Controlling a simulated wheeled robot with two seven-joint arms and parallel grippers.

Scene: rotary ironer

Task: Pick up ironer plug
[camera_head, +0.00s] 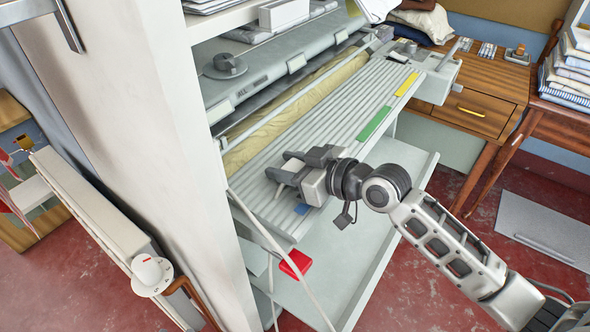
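The rotary ironer (330,112) stands in the middle, with a ribbed light-grey board in front of a cloth-covered roller (290,108). My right gripper (277,168) is over the near left end of the ribbed board. Its two fingers are apart and I see nothing between them. I cannot tell if it touches the board. A dark grey round piece (225,66) sits on the ironer's grey top cover, away from the gripper. I cannot clearly pick out the ironer plug. My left gripper is not in view.
A white cabinet side (150,110) rises left of the ironer. A red piece (296,263) is below the board, above a lower white shelf (345,270). A wooden desk (490,92) stands right. Stacked papers (568,72) are at far right. Red floor is open at front.

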